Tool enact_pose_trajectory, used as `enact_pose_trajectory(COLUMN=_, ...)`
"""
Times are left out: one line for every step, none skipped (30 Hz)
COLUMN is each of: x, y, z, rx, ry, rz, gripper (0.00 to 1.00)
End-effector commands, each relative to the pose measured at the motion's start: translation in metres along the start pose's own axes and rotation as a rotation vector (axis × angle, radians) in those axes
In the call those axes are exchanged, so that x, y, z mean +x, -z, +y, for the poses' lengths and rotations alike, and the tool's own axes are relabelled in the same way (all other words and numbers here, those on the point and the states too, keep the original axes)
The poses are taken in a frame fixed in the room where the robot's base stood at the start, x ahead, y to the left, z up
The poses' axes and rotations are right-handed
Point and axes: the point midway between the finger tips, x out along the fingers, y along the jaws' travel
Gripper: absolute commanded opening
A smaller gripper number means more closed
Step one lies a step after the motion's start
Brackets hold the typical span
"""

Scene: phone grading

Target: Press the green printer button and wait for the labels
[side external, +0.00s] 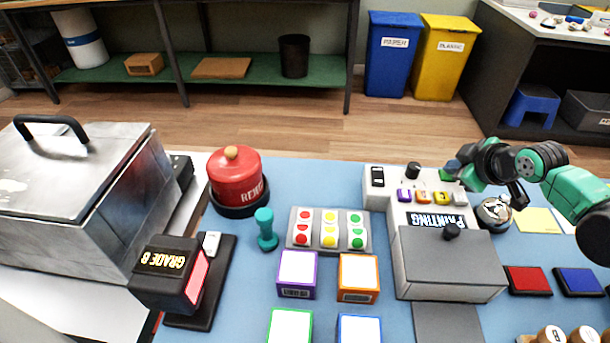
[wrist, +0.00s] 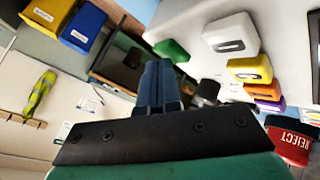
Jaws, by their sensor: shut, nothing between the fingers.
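The printer (side external: 376,200) is a pale box with a grey lidded front part. Its dark display (side external: 436,221) reads "PRINTING". The green button (side external: 445,175) is at the printer's back right corner, and it also shows in the wrist view (wrist: 172,49). My gripper (side external: 453,164) is shut and empty, with its blue fingertips right at the green button and partly covering it. In the wrist view the fingertips (wrist: 158,66) overlap the button's lower edge. I cannot tell whether they touch it or how far it is pushed in. No printed label shows coming out.
A round silver-topped object (side external: 494,213) sits right of the printer.

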Motion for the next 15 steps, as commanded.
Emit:
enact_pose_trajectory(x=0.0006, y=-0.0006, z=-0.0004, rx=0.000, ry=0.000, rz=-0.001, gripper=0.00)
enact_pose_trajectory(x=0.0004, y=-0.0005, z=-0.0003, rx=0.000, ry=0.000, rz=-0.001, gripper=0.00)
enact_pose_trajectory(x=0.0004, y=-0.0005, z=-0.0003, rx=0.000, ry=0.000, rz=-0.001, gripper=0.00)
enact_pose_trajectory(x=0.0004, y=-0.0005, z=-0.0003, rx=0.000, ry=0.000, rz=-0.001, gripper=0.00)
enact_pose_trajectory(x=0.0004, y=-0.0005, z=-0.0003, rx=0.000, ry=0.000, rz=-0.001, gripper=0.00)
enact_pose_trajectory(x=0.0004, y=-0.0005, z=-0.0003, rx=0.000, ry=0.000, rz=-0.001, gripper=0.00)
enact_pose_trajectory(x=0.0004, y=-0.0006, z=-0.0002, rx=0.000, ry=0.000, rz=-0.001, gripper=0.00)
enact_pose_trajectory(x=0.0004, y=-0.0006, z=-0.0002, rx=0.000, ry=0.000, rz=-0.001, gripper=0.00)
enact_pose_trajectory(x=0.0002, y=-0.0005, z=-0.0002, rx=0.000, ry=0.000, rz=-0.001, gripper=0.00)
enact_pose_trajectory(x=0.0000, y=-0.0003, z=0.0000, rx=0.000, ry=0.000, rz=-0.001, gripper=0.00)
enact_pose_trajectory(x=-0.0003, y=-0.0001, z=0.0003, rx=0.000, ry=0.000, rz=-0.001, gripper=0.00)
enact_pose_trajectory(x=-0.0011, y=0.0005, z=0.0008, rx=0.000, ry=0.000, rz=-0.001, gripper=0.00)
enact_pose_trajectory(x=-0.0018, y=0.0010, z=0.0013, rx=0.000, ry=0.000, rz=-0.001, gripper=0.00)
enact_pose_trajectory(x=-0.0026, y=0.0016, z=0.0019, rx=0.000, ry=0.000, rz=-0.001, gripper=0.00)
enact_pose_trajectory(x=-0.0040, y=0.0026, z=0.0029, rx=0.000, ry=0.000, rz=-0.001, gripper=0.00)
